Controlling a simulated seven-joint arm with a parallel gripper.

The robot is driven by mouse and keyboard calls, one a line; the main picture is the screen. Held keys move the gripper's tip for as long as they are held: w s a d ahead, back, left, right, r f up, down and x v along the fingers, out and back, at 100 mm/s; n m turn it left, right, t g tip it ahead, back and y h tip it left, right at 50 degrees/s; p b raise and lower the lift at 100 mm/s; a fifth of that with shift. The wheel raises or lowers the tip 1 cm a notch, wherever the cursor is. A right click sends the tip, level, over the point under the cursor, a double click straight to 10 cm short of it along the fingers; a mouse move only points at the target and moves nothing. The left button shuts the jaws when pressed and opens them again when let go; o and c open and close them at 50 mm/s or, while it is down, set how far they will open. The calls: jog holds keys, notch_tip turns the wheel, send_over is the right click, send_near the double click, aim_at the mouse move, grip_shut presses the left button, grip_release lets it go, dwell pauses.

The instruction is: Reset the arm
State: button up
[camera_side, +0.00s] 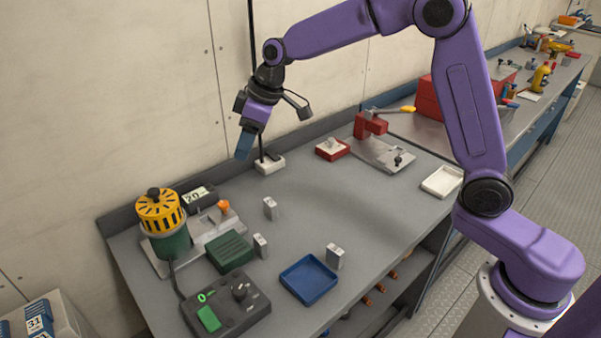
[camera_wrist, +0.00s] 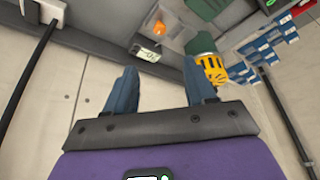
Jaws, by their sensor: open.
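My gripper (camera_side: 243,150) hangs in the air above the back edge of the grey workbench (camera_side: 300,212), near the wall, in the side view. In the wrist view my gripper (camera_wrist: 161,90) shows two blue fingers spread apart with nothing between them. My purple arm arches over the right part of the bench. No object is held.
A yellow-topped green machine (camera_side: 168,225), a control box (camera_side: 225,303) with a green button, a blue tray (camera_side: 309,279), several small grey blocks and a red clamp (camera_side: 371,125) stand on the bench. A thin black pole (camera_side: 261,145) rises close to my gripper. The bench's middle is clear.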

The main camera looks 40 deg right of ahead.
jog(key=s+d+f+n+g+h, duration=0.1)
jog(key=s+d, duration=0.3)
jog(key=s, duration=0.8)
jog(key=s+d+f+n+g+h, duration=0.1)
jog(key=s+d, duration=0.4)
jog(key=s, duration=0.8)
jog(key=s+d+f+n, duration=0.1)
jog(key=s+d, duration=0.3)
jog(key=s, duration=0.9)
jog(key=shift+s+d+g+h, duration=0.15)
jog(key=shift+s+g+h, duration=0.05)
jog(key=shift+g+h, duration=0.2)
